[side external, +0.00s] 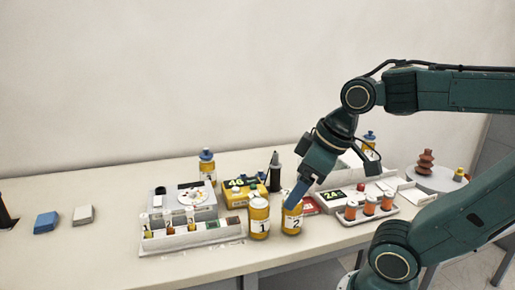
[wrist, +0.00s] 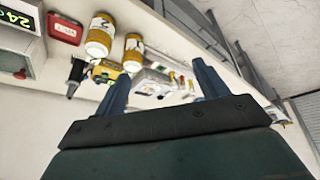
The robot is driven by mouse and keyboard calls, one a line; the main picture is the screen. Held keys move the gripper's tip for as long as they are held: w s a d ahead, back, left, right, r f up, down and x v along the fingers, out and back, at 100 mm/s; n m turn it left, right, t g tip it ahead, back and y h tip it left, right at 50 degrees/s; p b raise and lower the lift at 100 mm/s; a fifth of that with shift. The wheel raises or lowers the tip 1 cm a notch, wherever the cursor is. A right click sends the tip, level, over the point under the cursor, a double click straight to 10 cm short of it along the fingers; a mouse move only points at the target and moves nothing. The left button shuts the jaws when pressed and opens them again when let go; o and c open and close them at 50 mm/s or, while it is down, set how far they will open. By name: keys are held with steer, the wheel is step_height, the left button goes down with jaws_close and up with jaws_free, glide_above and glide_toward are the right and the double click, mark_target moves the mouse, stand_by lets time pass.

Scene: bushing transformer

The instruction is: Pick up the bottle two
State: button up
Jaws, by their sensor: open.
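Bottle two (side external: 292,222) is a yellow-orange bottle with a white label marked 2, upright near the front of the table. In the wrist view bottle two (wrist: 100,36) is at the upper left, outside the left finger. Bottle one (side external: 259,220), a like bottle marked 1, stands just left of it; it also shows in the wrist view (wrist: 133,52). My gripper (side external: 296,196) points down, its blue fingers overlapping the top of bottle two in the side view. In the wrist view my gripper (wrist: 161,72) is open, with its fingers wide apart and no bottle held.
A rack with small coloured items (side external: 190,236) is left of the bottles. A yellow meter (side external: 240,190) is behind them. The table's left part is mostly clear.

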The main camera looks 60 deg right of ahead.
steer(key=w+d+f+n+g+y, duration=0.1)
steer(key=d+n, duration=0.3)
steer(key=d, duration=0.5)
steer(key=w+d+f+n+y, duration=0.2)
steer(key=d+f+n, duration=0.1)
steer(key=d, duration=0.5)
steer(key=shift+d+f+n+g, duration=0.3)
steer(key=shift+d+n+g, duration=0.1)
steer(key=shift+n, duration=0.1)
steer(key=shift+a, duration=0.1)
glide_toward(283, 224)
steer(key=shift+w+d+f, duration=0.1)
steer(key=shift+d+f, duration=0.2)
steer(key=shift+d, duration=0.1)
steer(key=shift+x, duration=2.6)
steer(key=shift+a, duration=0.1)
steer(key=shift+c, duration=0.2)
steer(key=c, duration=1.3)
steer(key=shift+o, duration=0.2)
